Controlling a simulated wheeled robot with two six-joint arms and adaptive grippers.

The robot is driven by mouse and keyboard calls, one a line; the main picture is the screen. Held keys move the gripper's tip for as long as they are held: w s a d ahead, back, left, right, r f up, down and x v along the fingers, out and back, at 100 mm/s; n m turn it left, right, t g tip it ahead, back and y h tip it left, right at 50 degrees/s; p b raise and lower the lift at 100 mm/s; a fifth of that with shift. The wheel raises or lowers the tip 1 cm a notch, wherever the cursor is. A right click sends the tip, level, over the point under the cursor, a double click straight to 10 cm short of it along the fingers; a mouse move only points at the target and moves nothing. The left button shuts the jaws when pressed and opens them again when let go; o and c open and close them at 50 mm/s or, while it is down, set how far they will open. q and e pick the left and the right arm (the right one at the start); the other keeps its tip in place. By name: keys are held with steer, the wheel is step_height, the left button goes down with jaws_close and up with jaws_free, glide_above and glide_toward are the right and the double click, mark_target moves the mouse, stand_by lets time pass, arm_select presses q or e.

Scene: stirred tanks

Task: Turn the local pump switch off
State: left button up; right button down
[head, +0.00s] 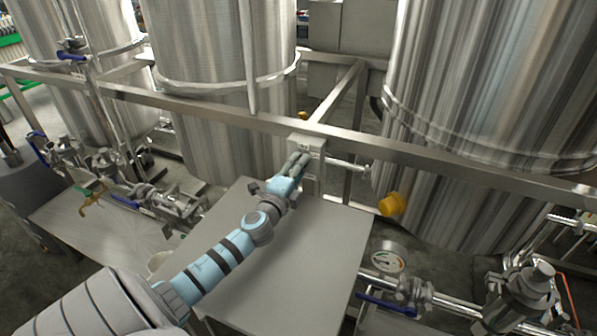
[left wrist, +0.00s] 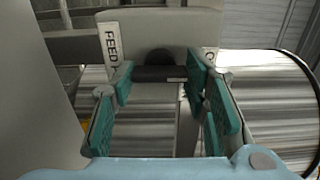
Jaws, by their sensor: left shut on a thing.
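The local pump switch is a light grey box (head: 309,143) on the steel frame rail in the middle of the head view. It also shows in the left wrist view (left wrist: 185,30), with a label reading "FEED" at its left and more lettering at its right, partly hidden. A dark switch knob (left wrist: 160,73) sticks out of its front. My left gripper (head: 298,163) reaches the box, and its teal-padded fingers (left wrist: 160,80) are shut on the knob, one on each side. The knob's pointing direction cannot be made out. My right gripper is not in view.
Large steel tanks (head: 222,45) stand behind the frame rail (head: 220,120). A bare grey tabletop (head: 290,250) lies under my left arm. A gauge (head: 388,257), pipes and blue-handled valves are at the lower right. A yellow cap (head: 392,204) sits right of the box.

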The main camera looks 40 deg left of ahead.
arm_select(q)
steer(key=shift+f, duration=0.1)
stand_by(0.4)
steer(key=o, duration=1.2)
steer(key=shift+c, duration=0.2)
steer(key=v, duration=1.2)
steer(key=shift+s, duration=0.1)
